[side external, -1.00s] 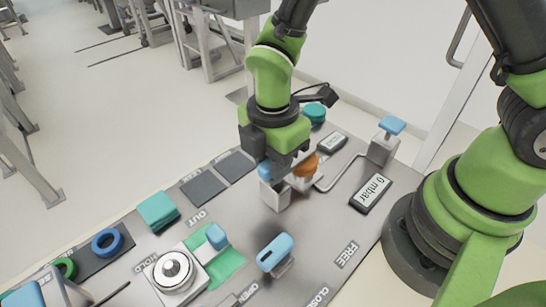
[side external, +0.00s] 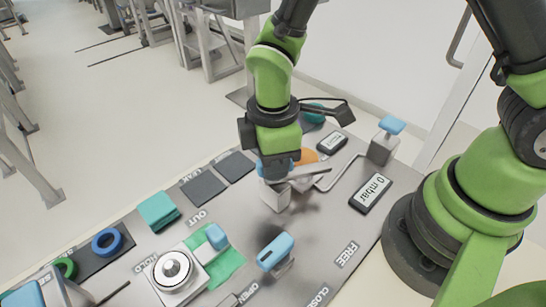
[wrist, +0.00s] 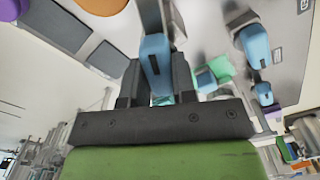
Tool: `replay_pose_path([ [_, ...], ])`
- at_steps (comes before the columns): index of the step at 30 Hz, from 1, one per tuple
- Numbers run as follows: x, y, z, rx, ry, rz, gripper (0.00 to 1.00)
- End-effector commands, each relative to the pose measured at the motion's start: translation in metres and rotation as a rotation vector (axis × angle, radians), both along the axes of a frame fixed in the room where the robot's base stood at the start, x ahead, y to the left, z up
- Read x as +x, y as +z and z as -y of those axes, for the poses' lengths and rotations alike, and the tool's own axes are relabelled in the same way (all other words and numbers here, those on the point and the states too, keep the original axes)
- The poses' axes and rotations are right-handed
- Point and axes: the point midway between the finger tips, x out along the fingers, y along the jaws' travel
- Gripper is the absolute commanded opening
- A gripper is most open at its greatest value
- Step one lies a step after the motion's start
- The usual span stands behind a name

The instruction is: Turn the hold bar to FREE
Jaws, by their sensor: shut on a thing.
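My gripper (side external: 278,172) is over the panel in the side external view, at a pale block (side external: 275,199) topped by a blue bar (side external: 262,169). In the wrist view the same blue bar (wrist: 156,52) lies between the two dark fingers of my gripper (wrist: 156,78), which are shut on it. The fingers hide much of the bar in the side external view. The FREE label (side external: 347,255) is on the panel at the lower right, and the HOLD label (side external: 131,263) is at the lower left. I cannot tell from the labels which bar is the hold bar.
Other blue handles stand near OUT (side external: 216,237), near OPEN (side external: 276,251) and at the back right (side external: 391,125). An orange knob (side external: 307,157) is close beside my gripper, partly hidden. A 0 mbar display (side external: 371,191) lies to the right. A teal block (side external: 157,209) is at left.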

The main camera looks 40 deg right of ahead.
Motion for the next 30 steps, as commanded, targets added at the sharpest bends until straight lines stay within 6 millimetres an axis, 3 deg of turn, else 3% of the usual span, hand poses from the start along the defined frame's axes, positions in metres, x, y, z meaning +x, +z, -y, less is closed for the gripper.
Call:
replay_pose_path([
  [30, -0.0006, 0.0006, 0.0006, -0.001, -0.912, -0.002, 0.0],
])
